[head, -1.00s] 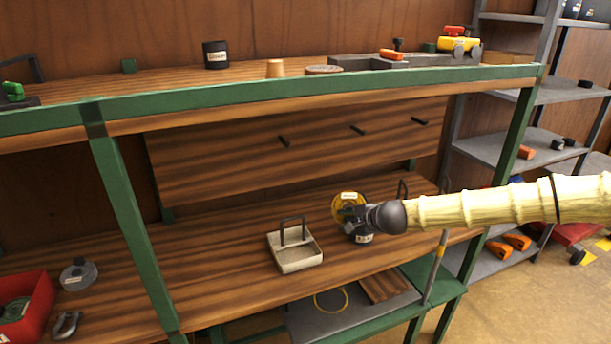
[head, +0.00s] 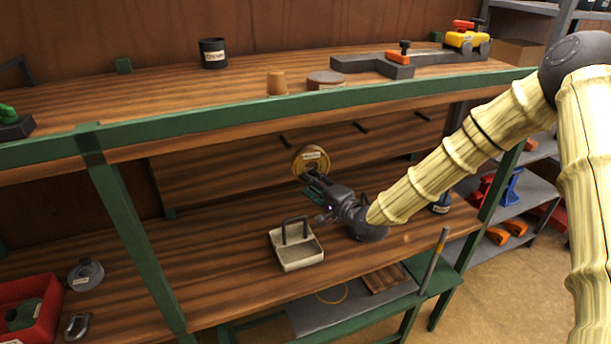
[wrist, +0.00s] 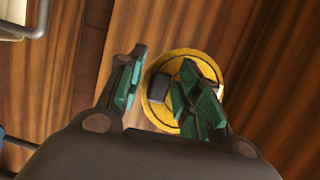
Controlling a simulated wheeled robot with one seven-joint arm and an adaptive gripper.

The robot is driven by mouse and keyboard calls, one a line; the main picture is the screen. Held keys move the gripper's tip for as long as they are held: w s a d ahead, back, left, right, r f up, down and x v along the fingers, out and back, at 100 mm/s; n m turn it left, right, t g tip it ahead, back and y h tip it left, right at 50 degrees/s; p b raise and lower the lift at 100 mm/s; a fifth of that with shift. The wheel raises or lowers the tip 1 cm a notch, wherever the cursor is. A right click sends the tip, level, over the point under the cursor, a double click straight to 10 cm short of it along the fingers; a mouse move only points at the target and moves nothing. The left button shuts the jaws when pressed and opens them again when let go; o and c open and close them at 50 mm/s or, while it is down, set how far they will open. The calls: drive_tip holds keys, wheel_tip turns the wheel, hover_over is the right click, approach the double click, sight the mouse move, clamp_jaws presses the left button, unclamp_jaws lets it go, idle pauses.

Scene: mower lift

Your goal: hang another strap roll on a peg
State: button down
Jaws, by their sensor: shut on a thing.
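My gripper (head: 314,189) is shut on a yellow strap roll (head: 311,160) with a white label, held up in front of the back board. The roll also shows in the wrist view (wrist: 155,117), between and partly behind the green fingers (wrist: 158,82). Exactly where the fingers grip it is hard to tell. Three dark pegs stick out of the board: a left peg (head: 286,140), a middle peg (head: 360,127) and a right peg (head: 423,115). No roll shows on them. The held roll is below and right of the left peg, apparently apart from it.
A pale tray with a handle (head: 297,256) stands on the lower shelf (head: 215,260) below my gripper. A dark labelled container (head: 441,204) stands right of my arm. The green-edged upper shelf (head: 250,118) overhangs the pegs. A red bin (head: 45,318) is at far left.

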drive_tip(key=shift+s+a+r+n+g+y+p, duration=0.35)
drive_tip(key=shift+s+a+n+y, duration=0.25)
drive_tip(key=shift+n+y, duration=0.3)
drive_tip(key=shift+w+a, duration=0.3)
drive_tip(key=shift+w, duration=0.05)
drive_tip(key=w+a+b, duration=0.1)
drive_tip(key=w+a, duration=0.3)
drive_tip(key=w, duration=1)
drive_tip(key=shift+a+f+b, duration=0.15)
drive_tip(key=shift+f+b, duration=0.15)
drive_tip(key=shift+f, duration=0.05)
idle(0.5)
drive_tip(key=shift+a+f, duration=0.1)
drive_tip(key=shift+f, duration=0.15)
idle(0.3)
drive_tip(key=c, duration=0.9)
unclamp_jaws()
